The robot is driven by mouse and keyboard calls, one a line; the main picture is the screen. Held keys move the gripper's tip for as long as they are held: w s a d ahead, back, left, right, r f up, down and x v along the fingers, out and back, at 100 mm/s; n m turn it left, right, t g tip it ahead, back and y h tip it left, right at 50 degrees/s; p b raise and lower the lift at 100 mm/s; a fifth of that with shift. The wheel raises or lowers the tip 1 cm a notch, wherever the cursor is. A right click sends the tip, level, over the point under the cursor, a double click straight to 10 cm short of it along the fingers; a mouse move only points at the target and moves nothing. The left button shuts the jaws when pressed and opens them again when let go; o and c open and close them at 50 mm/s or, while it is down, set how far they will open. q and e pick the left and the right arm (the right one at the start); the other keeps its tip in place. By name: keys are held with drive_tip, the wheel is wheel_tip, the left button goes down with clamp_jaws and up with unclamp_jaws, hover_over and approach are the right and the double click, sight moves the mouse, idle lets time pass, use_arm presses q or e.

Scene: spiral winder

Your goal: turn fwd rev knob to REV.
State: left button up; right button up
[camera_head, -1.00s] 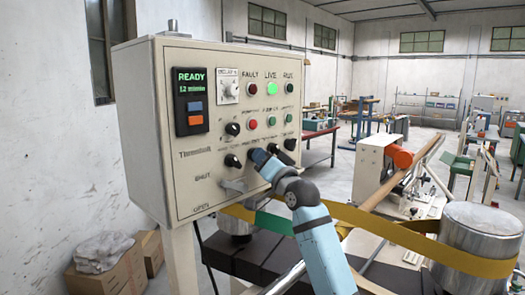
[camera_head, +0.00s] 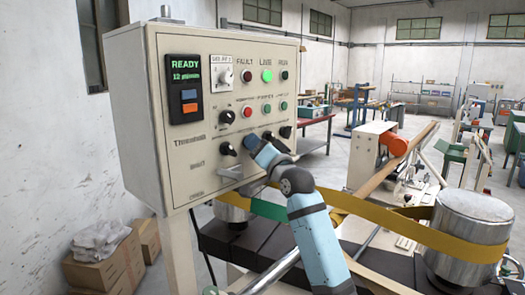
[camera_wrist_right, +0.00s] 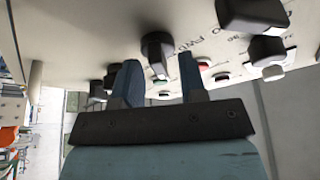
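The grey control panel (camera_head: 205,180) stands at the left with black knobs, coloured buttons and lamps. My right gripper (camera_head: 252,141) is at the lower right part of its face, and its tip hides part of the panel there. In the right wrist view my right gripper (camera_wrist_right: 160,78) has its two dark fingers apart, with nothing held. A black knob (camera_wrist_right: 157,46) lies just beyond the gap between the fingertips, with partly readable lettering like FWD beside it. I cannot tell its setting or whether a finger touches it. My left gripper is not in view.
A yellow belt (camera_head: 400,230) and a metal drum (camera_head: 470,225) are at the lower right. Cardboard boxes (camera_head: 105,268) stand at the lower left.

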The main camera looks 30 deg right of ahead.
drive_tip(key=b+v, duration=0.2)
drive_tip(key=v, duration=1.1)
drive_tip(key=shift+s+f+b, duration=0.2)
drive_tip(key=shift+s+b, duration=0.15)
drive_tip(key=shift+b, duration=0.05)
